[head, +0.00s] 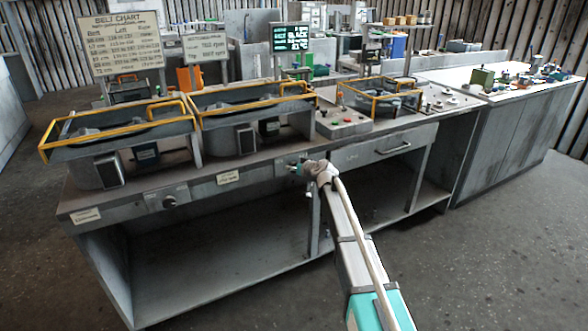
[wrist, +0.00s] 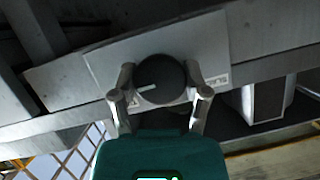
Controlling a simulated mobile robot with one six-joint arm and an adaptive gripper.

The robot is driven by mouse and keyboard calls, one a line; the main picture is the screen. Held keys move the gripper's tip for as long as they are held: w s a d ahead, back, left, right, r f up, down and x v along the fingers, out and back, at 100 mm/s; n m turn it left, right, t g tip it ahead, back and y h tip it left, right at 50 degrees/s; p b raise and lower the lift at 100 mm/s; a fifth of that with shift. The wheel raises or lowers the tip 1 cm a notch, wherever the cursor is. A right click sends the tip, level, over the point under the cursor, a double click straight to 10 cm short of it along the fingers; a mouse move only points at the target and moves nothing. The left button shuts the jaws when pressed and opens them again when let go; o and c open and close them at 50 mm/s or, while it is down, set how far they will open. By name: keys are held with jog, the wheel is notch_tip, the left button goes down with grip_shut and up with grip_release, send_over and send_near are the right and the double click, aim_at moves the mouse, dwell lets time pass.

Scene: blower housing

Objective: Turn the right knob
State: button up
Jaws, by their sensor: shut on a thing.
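The right knob (wrist: 158,76) is a dark round dial with a white pointer line, on a grey plate (wrist: 206,48) on the bench front. In the wrist view its pointer line points to the left and slightly down. My gripper (wrist: 160,92) has one finger on each side of the knob and is shut on it. The left knob (head: 169,202) stands free on the front edge, further left.
Two blower housings with yellow guard frames (head: 120,132) (head: 255,97) stand on the bench. A control box (head: 343,122) with coloured buttons is to their right. A drawer (head: 385,147) is right of my gripper. The space under the bench is open.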

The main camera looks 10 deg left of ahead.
jog(key=shift+m, duration=0.3)
jog(key=shift+w+f+m+g+y+b, duration=0.1)
jog(key=shift+m+g+y+b, duration=0.2)
jog(key=shift+m+y+b, duration=0.95)
jog(key=shift+m+y, duration=0.35)
jog(key=shift+m, duration=0.7)
jog(key=o, duration=1.2)
jog(key=shift+c, duration=0.2)
